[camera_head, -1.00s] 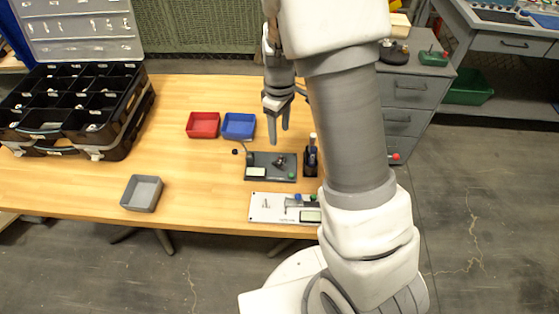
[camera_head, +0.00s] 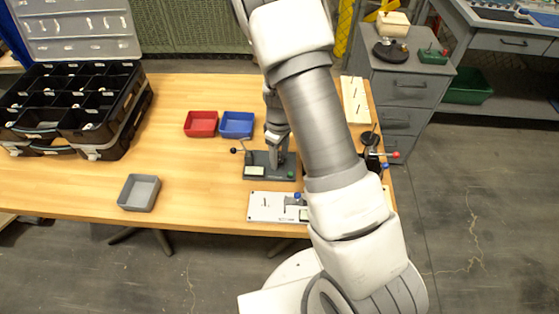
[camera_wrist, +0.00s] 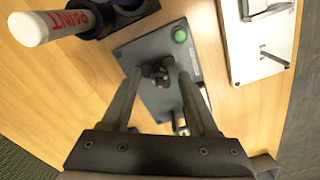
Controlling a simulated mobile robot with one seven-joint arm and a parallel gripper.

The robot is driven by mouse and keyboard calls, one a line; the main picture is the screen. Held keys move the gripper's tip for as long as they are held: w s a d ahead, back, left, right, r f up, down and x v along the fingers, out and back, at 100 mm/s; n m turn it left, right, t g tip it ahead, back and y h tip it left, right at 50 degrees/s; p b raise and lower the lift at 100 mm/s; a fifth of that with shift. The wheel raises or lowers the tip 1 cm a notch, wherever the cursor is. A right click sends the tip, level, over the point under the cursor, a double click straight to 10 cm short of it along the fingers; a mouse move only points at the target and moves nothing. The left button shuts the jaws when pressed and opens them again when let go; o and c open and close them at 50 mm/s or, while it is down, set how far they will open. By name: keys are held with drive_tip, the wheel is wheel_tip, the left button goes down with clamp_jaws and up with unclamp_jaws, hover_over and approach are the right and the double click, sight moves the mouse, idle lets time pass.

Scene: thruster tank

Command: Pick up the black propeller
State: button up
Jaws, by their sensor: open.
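A small dark part (camera_wrist: 157,73), which looks like the black propeller, sits on the grey fixture (camera_wrist: 152,100) in the wrist view. The fixture also shows in the head view (camera_head: 255,160), where my gripper hides the dark part. My gripper (camera_wrist: 159,80) is open, its two fingers reaching down on either side of the dark part. I cannot tell whether the fingers touch it. In the head view my gripper (camera_head: 277,157) is low over the fixture.
A white paint marker (camera_wrist: 50,26) stands in a dark holder close to my gripper. A white board (camera_head: 270,206) lies in front of the fixture. Red (camera_head: 201,124) and blue (camera_head: 237,125) trays sit behind left, a grey tray (camera_head: 139,192) front left. The table between the trays is clear.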

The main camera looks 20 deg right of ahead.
drive_tip(key=shift+c, duration=0.3)
clamp_jaws()
wheel_tip(320, 180, up, 10)
drive_tip(key=shift+r+p, duration=0.1)
drive_tip(key=shift+p, duration=0.45)
